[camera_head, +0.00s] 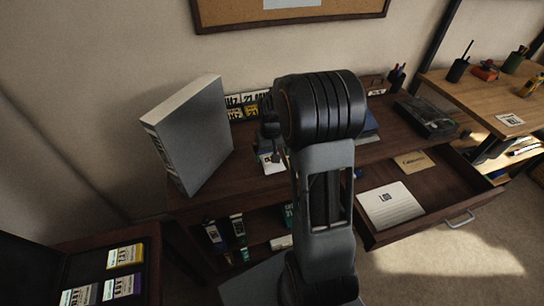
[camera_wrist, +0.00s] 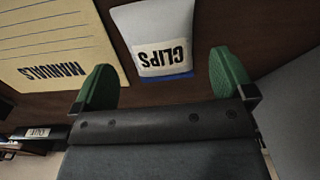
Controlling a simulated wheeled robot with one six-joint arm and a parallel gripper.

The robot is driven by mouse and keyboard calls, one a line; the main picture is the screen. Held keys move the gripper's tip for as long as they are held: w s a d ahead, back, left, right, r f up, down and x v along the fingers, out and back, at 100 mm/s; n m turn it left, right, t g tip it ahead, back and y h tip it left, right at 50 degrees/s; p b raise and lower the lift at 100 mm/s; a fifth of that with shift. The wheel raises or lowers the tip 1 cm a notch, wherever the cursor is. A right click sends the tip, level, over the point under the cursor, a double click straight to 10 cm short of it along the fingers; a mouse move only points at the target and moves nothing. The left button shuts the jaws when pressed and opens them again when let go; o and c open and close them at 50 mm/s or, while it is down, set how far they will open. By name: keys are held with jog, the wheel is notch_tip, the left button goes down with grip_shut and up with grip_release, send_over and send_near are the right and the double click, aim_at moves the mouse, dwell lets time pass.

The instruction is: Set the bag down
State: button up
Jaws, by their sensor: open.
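The bag (camera_wrist: 150,25), pale grey-white with a label reading CLIPS, lies on the dark brown wooden surface in the wrist view. A blue strip shows along its near edge. My gripper (camera_wrist: 165,80) is open, with one green fingertip on either side of the bag's near end and a gap to each. Nothing is held between the fingers. In the head view the bag (camera_head: 272,162) appears as a small pale patch on the desk, partly hidden by my arm. My gripper is mostly hidden behind my arm there.
A yellow MANUALS sheet (camera_wrist: 55,45) lies left of the bag in the wrist view. A large grey binder (camera_head: 190,135) stands at the desk's left end. The open drawer (camera_head: 430,190) holds a white notebook (camera_head: 392,205) and a tan envelope (camera_head: 414,161). A dark tray (camera_head: 427,117) sits at the desk's right.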

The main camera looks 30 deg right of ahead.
notch_tip(320, 180, up, 9)
jog(key=s+a+r+n+t, duration=0.2)
jog(key=s+a+r+t, duration=0.1)
jog(key=s+a, duration=0.8)
jog(key=shift+s+a, duration=0.2)
jog(key=shift+s, duration=1.9)
jog(key=shift+r, duration=0.1)
